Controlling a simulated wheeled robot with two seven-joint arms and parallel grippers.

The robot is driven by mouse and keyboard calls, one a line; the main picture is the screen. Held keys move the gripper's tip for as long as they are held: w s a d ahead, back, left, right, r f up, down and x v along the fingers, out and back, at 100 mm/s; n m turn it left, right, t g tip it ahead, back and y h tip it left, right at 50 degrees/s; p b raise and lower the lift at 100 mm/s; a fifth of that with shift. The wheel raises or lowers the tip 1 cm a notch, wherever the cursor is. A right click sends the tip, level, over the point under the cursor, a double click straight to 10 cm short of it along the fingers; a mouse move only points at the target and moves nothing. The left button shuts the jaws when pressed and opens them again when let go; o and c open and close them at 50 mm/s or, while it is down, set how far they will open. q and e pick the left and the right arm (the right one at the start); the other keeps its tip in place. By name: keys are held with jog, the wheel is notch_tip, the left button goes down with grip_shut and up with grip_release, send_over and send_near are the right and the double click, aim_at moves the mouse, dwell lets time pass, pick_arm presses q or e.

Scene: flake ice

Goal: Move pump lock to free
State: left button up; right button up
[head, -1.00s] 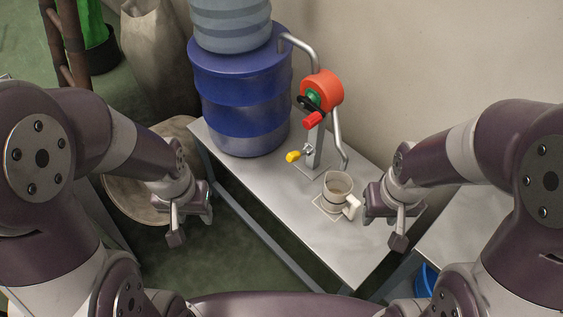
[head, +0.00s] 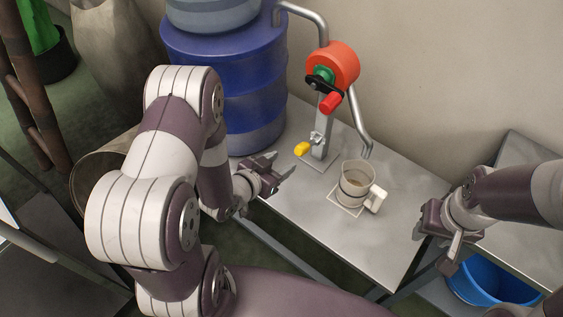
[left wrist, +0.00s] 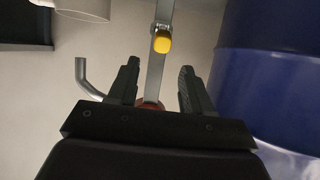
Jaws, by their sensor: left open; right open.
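The pump stands on the metal table, with a red-orange round body (head: 333,65), a black crank and a red handle (head: 330,102). The pump lock, a small yellow-tipped lever (head: 302,148), sticks out to the left low on the pump post; its yellow tip also shows in the left wrist view (left wrist: 162,44). My left gripper (head: 285,167) is open and empty, to the left of and a little below the yellow tip, apart from it. In the left wrist view its two fingers (left wrist: 157,85) flank the grey post. My right gripper (head: 449,254) is open and empty at the table's right end.
A blue barrel (head: 252,105) stands at the table's back left, close to my left gripper. A measuring jug (head: 355,178) stands under the spout (head: 361,130). A blue bucket (head: 490,280) sits low at the right. The table front (head: 370,245) is clear.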

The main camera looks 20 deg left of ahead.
aim_at(298, 151)
pick_arm(q)
jog(key=shift+a+f+b+x, duration=0.15)
jog(key=shift+b+x, duration=1)
jog(key=shift+x, duration=0.9)
jog(key=shift+a+f+b+x, duration=0.1)
jog(key=shift+b+x, duration=1.05)
jog(key=shift+x, duration=0.95)
jog(key=shift+r, duration=0.1)
jog(key=shift+w+d, duration=0.1)
jog(key=shift+w, duration=0.05)
